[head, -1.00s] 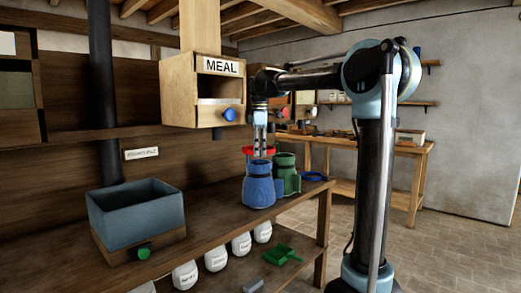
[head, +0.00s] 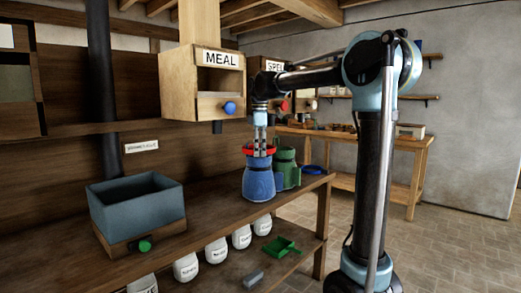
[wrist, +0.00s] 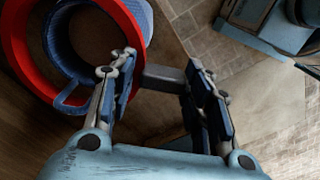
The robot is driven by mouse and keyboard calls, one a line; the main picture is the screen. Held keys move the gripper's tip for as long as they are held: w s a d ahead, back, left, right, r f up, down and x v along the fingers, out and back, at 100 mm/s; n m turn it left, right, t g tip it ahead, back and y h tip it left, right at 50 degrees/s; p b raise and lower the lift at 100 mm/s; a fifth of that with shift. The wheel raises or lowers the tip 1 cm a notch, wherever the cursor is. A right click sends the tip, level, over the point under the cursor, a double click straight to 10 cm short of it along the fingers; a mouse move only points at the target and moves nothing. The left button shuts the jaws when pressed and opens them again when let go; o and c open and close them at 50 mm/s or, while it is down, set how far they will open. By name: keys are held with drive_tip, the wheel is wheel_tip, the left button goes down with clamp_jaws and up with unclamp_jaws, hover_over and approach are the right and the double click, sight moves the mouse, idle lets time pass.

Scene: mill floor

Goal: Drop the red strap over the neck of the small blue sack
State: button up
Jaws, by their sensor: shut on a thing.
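The small blue sack (head: 259,183) stands upright on the upper bench shelf. The red strap (head: 247,150), a stiff ring, is at the top of its neck in the head view. In the wrist view, the strap (wrist: 20,55) surrounds the sack's round blue mouth (wrist: 62,45), off centre, with blue also showing outside the ring. I cannot tell how far down the neck the ring sits. My gripper (head: 263,153) points down at the sack's top. In the wrist view its fingers (wrist: 160,80) are closed on a dark tab beside the ring, seemingly the strap's.
A green sack (head: 287,170) stands close behind right of the blue one, with a blue ring (head: 314,170) beyond it. The MEAL chute box (head: 205,105) hangs above left. A grey-blue bin (head: 138,208) stands at the left. The shelf between bin and sack is clear.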

drive_tip(key=shift+f, duration=0.25)
drive_tip(key=shift+f, duration=0.4)
drive_tip(key=shift+f, duration=0.3)
drive_tip(key=shift+f, duration=0.35)
drive_tip(key=shift+f, duration=0.1)
drive_tip(key=shift+s+f, duration=0.2)
